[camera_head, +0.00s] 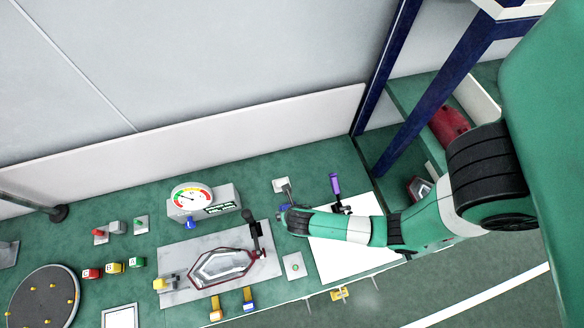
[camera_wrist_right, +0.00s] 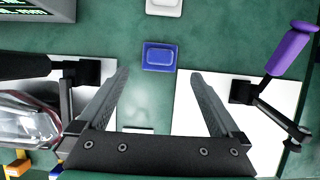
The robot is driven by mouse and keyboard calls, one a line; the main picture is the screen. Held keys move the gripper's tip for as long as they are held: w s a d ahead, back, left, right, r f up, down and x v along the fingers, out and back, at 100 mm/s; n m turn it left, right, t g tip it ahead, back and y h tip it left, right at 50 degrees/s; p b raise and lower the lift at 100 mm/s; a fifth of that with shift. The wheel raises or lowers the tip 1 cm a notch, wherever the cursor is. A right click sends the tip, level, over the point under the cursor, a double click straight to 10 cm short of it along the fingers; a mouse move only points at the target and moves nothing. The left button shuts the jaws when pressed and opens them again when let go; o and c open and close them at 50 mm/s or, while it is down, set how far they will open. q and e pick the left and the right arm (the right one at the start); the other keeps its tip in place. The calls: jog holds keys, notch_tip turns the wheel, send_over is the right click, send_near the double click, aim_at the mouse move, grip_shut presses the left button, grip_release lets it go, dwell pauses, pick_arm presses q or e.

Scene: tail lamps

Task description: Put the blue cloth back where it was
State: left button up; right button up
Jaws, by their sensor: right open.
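In the head view only a bit of blue (camera_head: 284,207) shows at the tip of my right gripper (camera_head: 288,215). In the right wrist view my right gripper (camera_wrist_right: 158,76) is open and empty. The blue piece is ahead, between the lines of its two fingers, and apart from both as seen. My left gripper is not in view.
A white piece (camera_head: 281,184) lies just behind the blue one. A purple-handled clamp (camera_head: 335,185) stands at a white sheet (camera_head: 340,262) on the right. A tail lamp (camera_head: 222,268) in a fixture with a dark-handled clamp (camera_head: 252,232) is on the left, near a gauge (camera_head: 192,197).

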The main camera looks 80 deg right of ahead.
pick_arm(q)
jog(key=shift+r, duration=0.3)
pick_arm(e)
jog(key=shift+v, duration=0.95)
